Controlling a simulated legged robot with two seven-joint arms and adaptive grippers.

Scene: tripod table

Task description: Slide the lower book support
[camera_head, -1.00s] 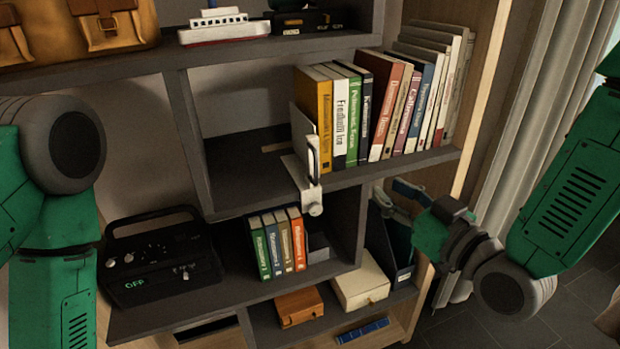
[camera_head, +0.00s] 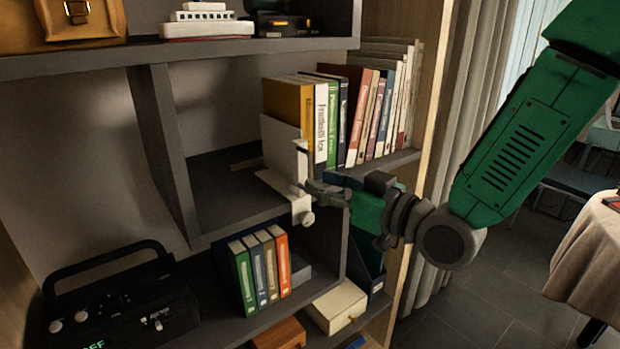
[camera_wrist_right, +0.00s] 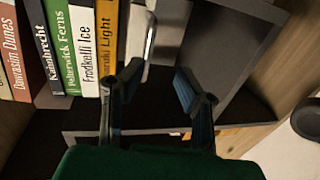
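A white book support (camera_head: 283,150) stands on the middle shelf against the yellow book (camera_head: 290,103), with a metal handle and a round knob at the shelf's front edge. Below it, a small grey support (camera_head: 300,268) sits beside the short books (camera_head: 260,268). My right gripper (camera_head: 312,190) is in front of the white support, close to its handle. In the right wrist view my right gripper (camera_wrist_right: 155,95) has its two fingers apart, with the handle (camera_wrist_right: 150,38) beyond and between them; contact cannot be told. My left gripper is out of view.
A black radio (camera_head: 120,305) stands lower left. A cream box (camera_head: 337,305) is below the short books.

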